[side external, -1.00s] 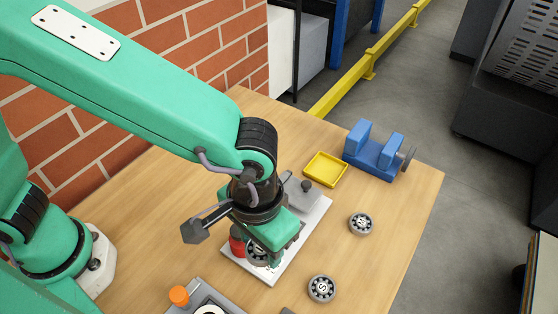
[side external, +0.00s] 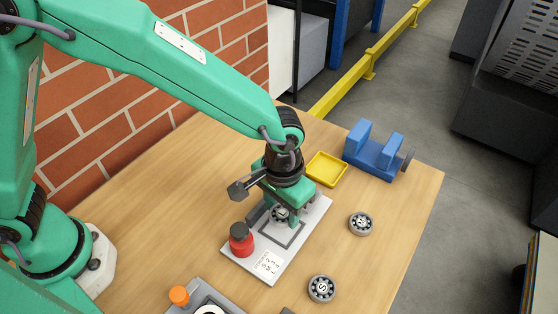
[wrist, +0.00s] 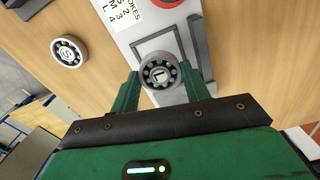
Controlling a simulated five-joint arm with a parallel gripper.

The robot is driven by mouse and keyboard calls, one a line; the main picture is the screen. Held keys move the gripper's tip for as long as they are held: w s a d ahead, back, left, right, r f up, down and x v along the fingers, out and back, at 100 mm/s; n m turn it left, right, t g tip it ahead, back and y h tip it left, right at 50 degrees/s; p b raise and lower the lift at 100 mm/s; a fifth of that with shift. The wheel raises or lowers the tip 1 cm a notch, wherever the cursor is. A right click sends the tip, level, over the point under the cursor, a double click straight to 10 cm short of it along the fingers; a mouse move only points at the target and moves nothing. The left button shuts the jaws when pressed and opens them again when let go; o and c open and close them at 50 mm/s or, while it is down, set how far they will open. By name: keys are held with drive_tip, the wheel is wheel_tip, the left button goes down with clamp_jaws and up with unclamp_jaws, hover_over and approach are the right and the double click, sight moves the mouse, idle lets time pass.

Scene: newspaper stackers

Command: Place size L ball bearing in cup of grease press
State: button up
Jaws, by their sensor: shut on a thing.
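My gripper (side external: 281,216) is shut on the size L ball bearing (wrist: 161,74), a grey ring with dark balls and an "L" on its face. In the wrist view the bearing sits between the two green fingers. The side external view shows my gripper above the grease press's white base plate (side external: 248,260), over its far half. A red container with a black top (side external: 241,240) stands on the plate's left side. A grey outlined square (side external: 285,237) is marked on the plate below and in front of the bearing. My gripper hides much of the press's far end; I cannot make out the cup.
A bearing marked S (side external: 321,288) and another marked M (side external: 360,223) lie right of the plate. A yellow tray (side external: 326,169) and blue vise (side external: 375,152) stand behind. A grey device with an orange knob (side external: 179,295) is at the front. Table between is clear.

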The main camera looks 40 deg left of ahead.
sight(282, 212)
drive_tip(key=shift+w+f, duration=0.1)
drive_tip(key=shift+f, duration=0.05)
drive_tip(key=shift+f, duration=1.9)
drive_tip(key=shift+f, duration=0.1)
drive_tip(key=o, duration=1.1)
drive_tip(key=shift+c, duration=0.2)
wheel_tip(282, 212, up, 12)
drive_tip(key=shift+r, duration=0.15)
drive_tip(key=shift+a, duration=0.15)
